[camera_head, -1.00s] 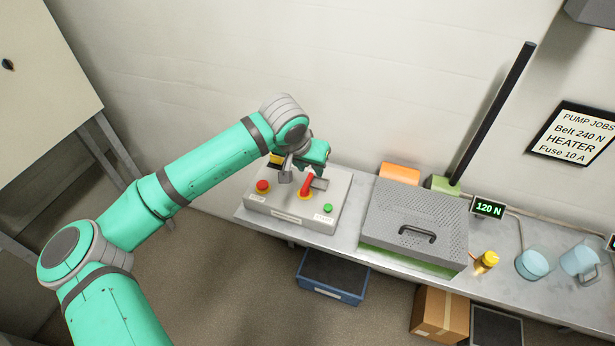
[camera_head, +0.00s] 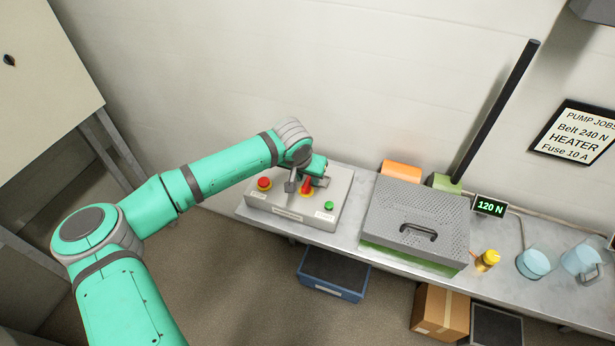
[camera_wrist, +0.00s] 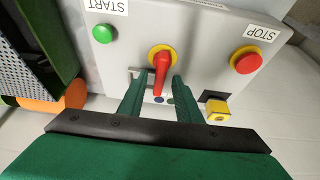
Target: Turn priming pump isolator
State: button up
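The isolator, a red lever handle on a round yellow base, sits on the sloping grey control box (camera_head: 335,185). In the head view the red handle (camera_head: 307,187) shows partly behind my gripper (camera_head: 305,186). In the wrist view the handle (camera_wrist: 161,72) points toward my gripper (camera_wrist: 159,78). My two green fingers stand on either side of the handle with a gap visible on both sides, so the gripper is open around it. Fingertip depth relative to the handle is hard to tell.
The box also carries a green START button (camera_wrist: 104,33), a red STOP button (camera_wrist: 246,60) and a yellow block (camera_wrist: 217,110) close to one finger. A grey perforated cover (camera_head: 415,222) stands right of the box on the bench. The wall is close behind.

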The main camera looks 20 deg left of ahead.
jog(key=shift+f, duration=0.1)
grip_shut()
jog(key=shift+m, duration=0.4)
jog(key=m, duration=0.1)
jog(key=m+h, duration=0.1)
jog(key=m, duration=0.1)
jog(key=shift+d+h, duration=0.2)
jog(key=shift+h, duration=0.1)
jog(key=m, duration=0.1)
jog(key=m+h, duration=0.1)
jog(key=m, duration=0.1)
jog(key=shift+s+d+m+g, duration=0.1)
jog(key=shift+d+m+g, duration=0.1)
jog(key=shift+m+g, duration=0.15)
jog(key=m, duration=0.1)
jog(key=m+g+h, duration=0.1)
jog(key=m, duration=0.1)
jog(key=m+g, duration=0.1)
jog(key=m, duration=0.1)
jog(key=shift+s+d+m, duration=0.2)
jog(key=shift+s+m, duration=0.05)
jog(key=m, duration=0.1)
jog(key=m+g, duration=0.1)
jog(key=m, duration=0.2)
jog(key=shift+s+m+g+h, duration=0.25)
jog(key=shift+m+g+h, duration=0.1)
jog(key=shift+m+h, duration=0.05)
